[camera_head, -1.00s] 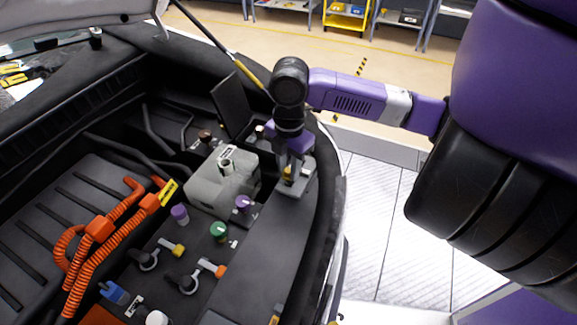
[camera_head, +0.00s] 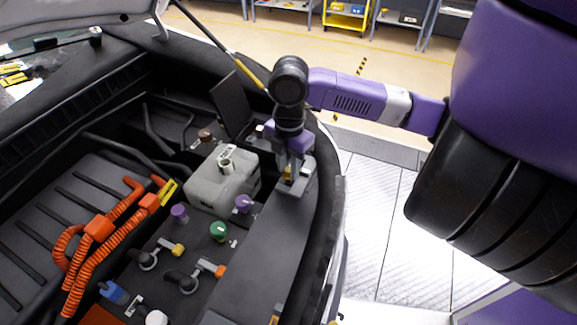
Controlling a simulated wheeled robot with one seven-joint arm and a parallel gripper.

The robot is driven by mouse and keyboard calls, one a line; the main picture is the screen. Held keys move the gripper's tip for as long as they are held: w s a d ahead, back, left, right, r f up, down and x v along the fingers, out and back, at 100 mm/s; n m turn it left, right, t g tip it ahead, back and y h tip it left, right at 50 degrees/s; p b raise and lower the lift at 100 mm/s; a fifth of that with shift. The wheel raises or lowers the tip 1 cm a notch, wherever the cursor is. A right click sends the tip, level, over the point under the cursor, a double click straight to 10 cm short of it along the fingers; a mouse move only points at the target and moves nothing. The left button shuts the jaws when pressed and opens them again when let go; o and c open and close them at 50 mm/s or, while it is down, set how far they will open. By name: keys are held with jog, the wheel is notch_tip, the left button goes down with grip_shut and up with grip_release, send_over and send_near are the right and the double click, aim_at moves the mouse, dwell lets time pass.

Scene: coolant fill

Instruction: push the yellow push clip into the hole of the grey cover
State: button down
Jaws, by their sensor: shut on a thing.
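My gripper (camera_head: 288,168) points down over the grey cover (camera_head: 252,250), at the far end of that cover, near the right rim of the engine bay. It is shut on the yellow push clip (camera_head: 287,173), of which only a small yellow part shows between the fingers. The clip is at or just above the cover's surface; I cannot tell whether its tip is in the hole. The hole itself is hidden under the gripper and clip.
A grey-white reservoir (camera_head: 215,190) with an open neck stands left of my gripper. Purple caps (camera_head: 243,203), a green cap (camera_head: 219,231) and orange cables (camera_head: 98,235) lie nearer. The raised black flap (camera_head: 231,105) stands behind. The floor (camera_head: 375,220) at right is clear.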

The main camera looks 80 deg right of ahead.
aim_at(289, 169)
jog(key=shift+f+b, duration=0.75)
jog(key=shift+f, duration=0.15)
dwell(0.8)
jog(key=shift+r+p, duration=0.45)
jog(key=shift+r, duration=0.15)
jog(key=shift+f+b, duration=0.8)
jog(key=shift+b, duration=0.05)
dwell(1.5)
jog(key=c, duration=1)
grip_release()
jog(key=shift+r, duration=3.95)
